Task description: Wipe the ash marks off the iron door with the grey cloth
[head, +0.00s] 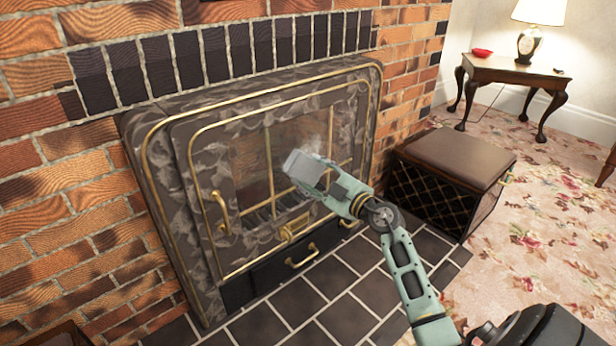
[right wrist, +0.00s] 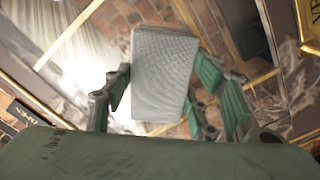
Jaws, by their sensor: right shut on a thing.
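The iron door (head: 235,170) is dark with pale swirling marks, brass trim and a glass pane behind brass bars. A hazy whitish patch (head: 312,142) shows on the glass just above the cloth. My right gripper (head: 322,174) is shut on the grey cloth (head: 301,168), in front of the right half of the door. In the right wrist view the cloth (right wrist: 163,72) is a pale, textured block between the green fingers and hides part of the door. I cannot tell whether it touches the glass. My left gripper is not in view.
A brass handle (head: 221,212) sticks out at the door's left, and a drawer pull (head: 302,257) below. A brown-topped footstool (head: 456,158) stands right of the fireplace. A side table (head: 505,72) with a lamp is farther back. The tiled hearth (head: 270,325) is clear in front.

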